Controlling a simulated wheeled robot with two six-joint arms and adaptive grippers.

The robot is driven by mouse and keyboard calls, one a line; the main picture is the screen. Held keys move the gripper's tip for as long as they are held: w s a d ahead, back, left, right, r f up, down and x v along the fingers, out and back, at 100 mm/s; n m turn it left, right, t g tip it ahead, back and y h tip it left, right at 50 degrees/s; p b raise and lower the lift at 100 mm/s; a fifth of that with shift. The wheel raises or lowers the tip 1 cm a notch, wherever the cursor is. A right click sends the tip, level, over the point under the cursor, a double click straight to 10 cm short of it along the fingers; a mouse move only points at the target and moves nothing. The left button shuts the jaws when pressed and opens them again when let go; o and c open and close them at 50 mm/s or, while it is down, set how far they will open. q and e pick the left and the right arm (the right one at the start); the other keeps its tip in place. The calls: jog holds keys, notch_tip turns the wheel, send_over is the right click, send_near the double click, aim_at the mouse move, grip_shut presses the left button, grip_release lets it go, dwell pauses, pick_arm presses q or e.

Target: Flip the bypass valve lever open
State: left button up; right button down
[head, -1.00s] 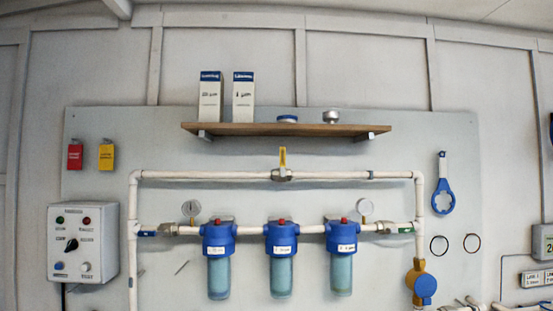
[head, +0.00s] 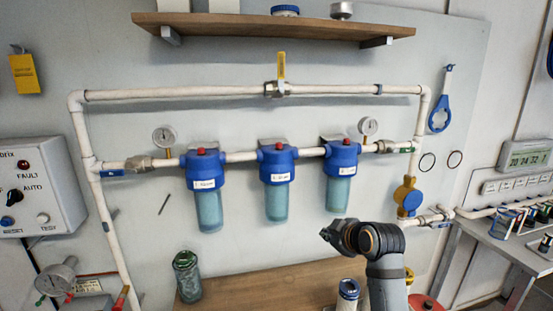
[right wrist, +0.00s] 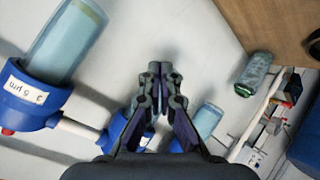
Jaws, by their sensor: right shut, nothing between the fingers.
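The bypass valve (head: 276,89) sits in the middle of the upper white pipe. Its yellow lever (head: 281,66) points straight up, across the pipe. My right gripper (head: 328,232) is below the filter housings in the head view, well below and right of the lever and apart from it. In the right wrist view my right gripper (right wrist: 160,70) is shut with its fingertips together and nothing between them. The lever does not show in that view. My left gripper is not in view.
Blue filter housings (head: 277,165) hang on the lower pipe (head: 238,156), between two gauges. A wooden shelf (head: 270,27) is above the lever. A wooden bench (head: 245,284) with a green jar (head: 187,277) is below. The panel around the lever is clear.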

jog(key=w+a+r+n+t+y, duration=0.2)
jog(key=a+r+n, duration=0.15)
jog(key=r, duration=0.95)
jog(key=w+a+r+n+t+y, duration=0.1)
jog(key=w+a+r+n, duration=0.2)
jog(key=r, duration=0.9)
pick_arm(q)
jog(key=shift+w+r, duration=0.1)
pick_arm(e)
jog(key=s+a+r+n+y, duration=0.1)
jog(key=s+a+r+n, duration=0.2)
jog(key=r, duration=0.6)
jog(key=s+a+r+n+t+y, duration=0.1)
jog(key=s+a+r+n+y, duration=0.1)
jog(key=r, duration=0.7)
jog(key=shift+s+a+n, duration=0.45)
jog(key=shift+a+n, duration=0.05)
jog(key=shift+n, duration=0.25)
jog(key=shift+r, duration=0.1)
